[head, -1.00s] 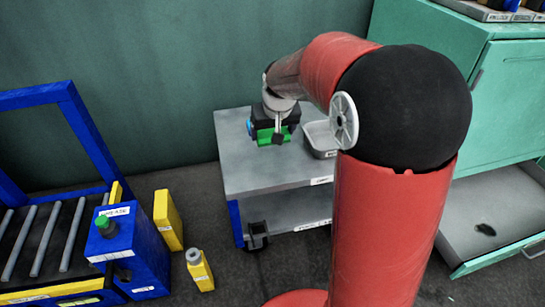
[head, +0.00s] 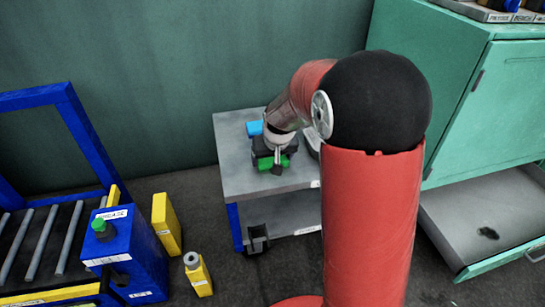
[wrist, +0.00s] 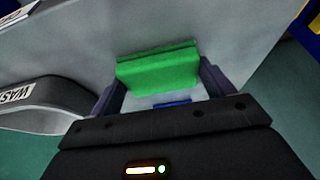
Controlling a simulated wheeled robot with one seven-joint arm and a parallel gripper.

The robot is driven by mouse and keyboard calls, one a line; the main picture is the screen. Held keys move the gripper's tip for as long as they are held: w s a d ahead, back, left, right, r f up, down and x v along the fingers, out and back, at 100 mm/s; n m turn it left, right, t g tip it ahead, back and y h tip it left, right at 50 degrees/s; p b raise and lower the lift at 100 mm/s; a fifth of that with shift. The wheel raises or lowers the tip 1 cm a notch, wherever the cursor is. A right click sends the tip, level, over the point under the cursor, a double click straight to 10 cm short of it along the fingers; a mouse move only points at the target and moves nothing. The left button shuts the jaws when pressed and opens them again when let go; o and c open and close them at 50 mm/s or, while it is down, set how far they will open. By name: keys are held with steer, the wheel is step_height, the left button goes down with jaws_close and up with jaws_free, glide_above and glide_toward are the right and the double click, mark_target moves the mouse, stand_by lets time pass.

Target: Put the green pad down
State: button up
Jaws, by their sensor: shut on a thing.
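The green pad (head: 270,163) is between the fingers of my gripper (head: 275,157), over the top of the grey cart (head: 240,180). In the wrist view the green pad (wrist: 158,72) spans between the two dark fingers, and my gripper (wrist: 160,85) is shut on it. The grey top lies just beyond the pad. I cannot tell whether the pad touches it. A light blue piece (head: 254,128) shows behind my gripper on the cart's left side.
A grey tray (wrist: 45,108) with a partly readable label stands beside my gripper; my arm mostly hides it in the head view. A teal cabinet (head: 490,110) stands right, its lower drawer (head: 480,205) open. A blue box with a green button (head: 130,250) stands left.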

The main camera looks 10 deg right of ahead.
steer(key=o, duration=1.1)
steer(key=shift+c, duration=0.2)
steer(key=p+v, duration=0.2)
steer(key=v, duration=1)
steer(key=s+r, duration=0.2)
steer(key=s, duration=0.9)
steer(key=s+r+t, duration=0.1)
steer(key=s+r, duration=0.1)
steer(key=s, duration=1)
steer(key=shift+s, duration=0.2)
